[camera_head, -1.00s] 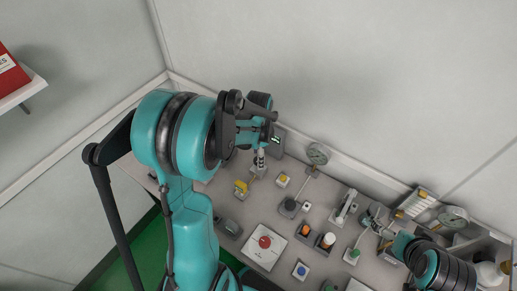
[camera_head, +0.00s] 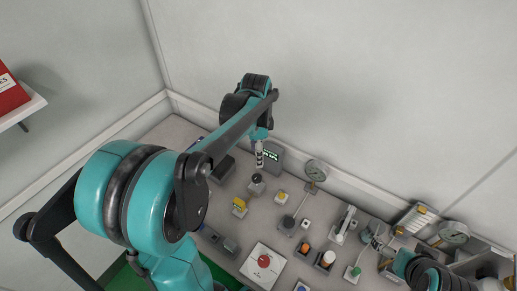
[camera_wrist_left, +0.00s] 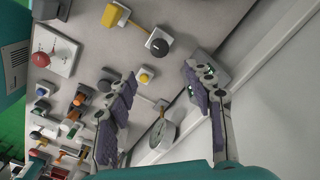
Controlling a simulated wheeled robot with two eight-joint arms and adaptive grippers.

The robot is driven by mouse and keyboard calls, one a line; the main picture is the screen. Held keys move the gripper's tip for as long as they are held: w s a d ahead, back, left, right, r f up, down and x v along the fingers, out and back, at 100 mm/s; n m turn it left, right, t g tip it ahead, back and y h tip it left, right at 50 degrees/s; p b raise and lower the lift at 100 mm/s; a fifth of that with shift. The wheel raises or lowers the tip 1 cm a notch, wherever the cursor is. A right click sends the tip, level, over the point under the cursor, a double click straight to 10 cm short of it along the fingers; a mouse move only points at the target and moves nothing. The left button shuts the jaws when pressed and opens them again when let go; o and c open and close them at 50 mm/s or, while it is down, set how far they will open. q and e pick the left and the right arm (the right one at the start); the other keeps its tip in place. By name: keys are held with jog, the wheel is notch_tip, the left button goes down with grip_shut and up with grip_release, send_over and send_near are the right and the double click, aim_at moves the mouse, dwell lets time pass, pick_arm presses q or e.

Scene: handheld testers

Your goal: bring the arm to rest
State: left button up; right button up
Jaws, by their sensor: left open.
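My left arm comes in from the lower left of the head view and reaches over the far left part of the bench. My left gripper (camera_head: 260,154) points down beside a grey tester with a lit green display (camera_head: 271,155). In the left wrist view, the two fingers of my left gripper (camera_wrist_left: 158,82) stand wide apart with nothing between them. A black round knob (camera_wrist_left: 157,43) and a yellow button (camera_wrist_left: 145,75) show beyond and between the fingers. My right arm (camera_head: 430,272) is at the lower right; its fingers are too small and cluttered to read.
The bench holds a yellow switch (camera_head: 239,205), a red mushroom button (camera_head: 264,261), a round dial gauge (camera_head: 315,171) and several small testers. Walls (camera_head: 330,80) rise behind and left. A shelf with a red binder (camera_head: 10,92) juts out at left.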

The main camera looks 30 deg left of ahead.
pick_arm(q)
jog(key=s+d+r+n+t, duration=0.1)
jog(key=s+d+n+t, duration=0.6)
jog(key=s+d+n, duration=0.3)
jog(key=shift+s+d+r, duration=0.3)
jog(key=shift+s+r, duration=0.1)
jog(key=shift+s, duration=0.5)
dwell(0.9)
